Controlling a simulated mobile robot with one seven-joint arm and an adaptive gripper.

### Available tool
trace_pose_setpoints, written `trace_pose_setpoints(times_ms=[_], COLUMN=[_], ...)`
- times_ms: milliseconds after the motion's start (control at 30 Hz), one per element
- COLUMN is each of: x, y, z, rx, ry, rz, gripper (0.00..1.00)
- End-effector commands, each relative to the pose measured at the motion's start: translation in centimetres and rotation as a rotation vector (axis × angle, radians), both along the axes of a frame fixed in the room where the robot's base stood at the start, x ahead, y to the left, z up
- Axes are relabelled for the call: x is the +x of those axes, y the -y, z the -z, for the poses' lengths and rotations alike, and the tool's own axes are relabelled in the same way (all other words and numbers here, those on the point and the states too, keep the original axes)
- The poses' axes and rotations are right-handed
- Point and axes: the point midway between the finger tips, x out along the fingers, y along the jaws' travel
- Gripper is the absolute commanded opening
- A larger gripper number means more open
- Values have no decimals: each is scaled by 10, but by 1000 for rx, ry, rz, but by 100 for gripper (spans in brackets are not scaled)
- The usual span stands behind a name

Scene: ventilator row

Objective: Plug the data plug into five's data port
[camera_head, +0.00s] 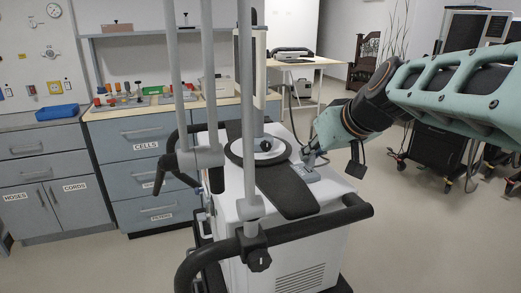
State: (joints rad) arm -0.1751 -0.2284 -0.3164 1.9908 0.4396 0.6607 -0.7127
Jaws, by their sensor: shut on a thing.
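My gripper (311,157) is at the end of my teal arm, low over the top of the white ventilator cart (330,212). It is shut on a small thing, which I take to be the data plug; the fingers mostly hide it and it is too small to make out. A flat grey-blue block (305,173) lies on the cart top just under the fingertips. I cannot tell whether the held thing touches it. The data port and any number marking five cannot be made out.
Upright grey poles (246,120) and a black handle rail (310,228) stand in front of the cart top. A black arm-like panel (283,190) lies beside the block. Drawer cabinets (140,160) line the back left. Dark wheeled machines (440,152) stand at right. Floor at right front is clear.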

Motion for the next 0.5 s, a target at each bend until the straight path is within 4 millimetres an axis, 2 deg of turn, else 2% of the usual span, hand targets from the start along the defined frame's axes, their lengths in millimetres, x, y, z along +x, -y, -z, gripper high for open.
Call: trace_pose_setpoints(times_ms=[500], x=[0], y=[0], z=[11], rx=[0], ry=[0], rz=[0], gripper=[0])
